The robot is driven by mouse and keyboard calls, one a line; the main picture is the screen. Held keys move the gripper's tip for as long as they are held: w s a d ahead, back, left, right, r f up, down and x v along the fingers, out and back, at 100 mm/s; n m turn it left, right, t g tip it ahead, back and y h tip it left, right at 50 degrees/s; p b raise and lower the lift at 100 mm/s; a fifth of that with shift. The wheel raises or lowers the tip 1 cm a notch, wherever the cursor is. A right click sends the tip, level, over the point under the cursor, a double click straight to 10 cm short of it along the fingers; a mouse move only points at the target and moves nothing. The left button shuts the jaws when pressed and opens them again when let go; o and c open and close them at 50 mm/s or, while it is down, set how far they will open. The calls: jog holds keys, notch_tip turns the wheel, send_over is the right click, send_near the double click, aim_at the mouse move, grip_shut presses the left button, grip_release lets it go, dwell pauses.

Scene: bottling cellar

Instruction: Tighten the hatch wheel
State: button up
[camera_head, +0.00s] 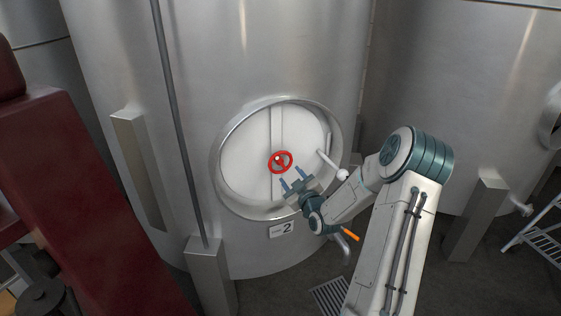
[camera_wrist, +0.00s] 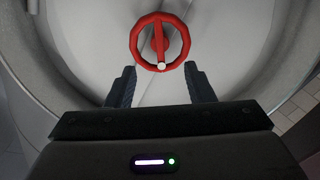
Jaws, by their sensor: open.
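The hatch wheel (camera_head: 281,161) is a small red ring at the centre of a round white hatch (camera_head: 242,165) in a steel tank. In the wrist view the wheel (camera_wrist: 160,19) shows at top centre, with a red spoke and a pale knob (camera_wrist: 162,66) at its lower edge. My gripper (camera_head: 291,180) is open and empty, just below and slightly right of the wheel in the head view. In the wrist view my gripper (camera_wrist: 160,86) has its two fingers spread below the wheel, apart from it. Nothing is between the fingers.
A lever with a white ball end (camera_head: 342,174) sticks out at the hatch's right side, close to my arm. A dark red object (camera_head: 90,200) stands at left.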

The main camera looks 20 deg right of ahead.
aim_at(281, 163)
jog(key=w+p, duration=0.2)
jog(key=w, duration=0.8)
jog(key=shift+c, duration=0.3)
jog(key=shift+d, duration=0.1)
jog(key=c, duration=0.9)
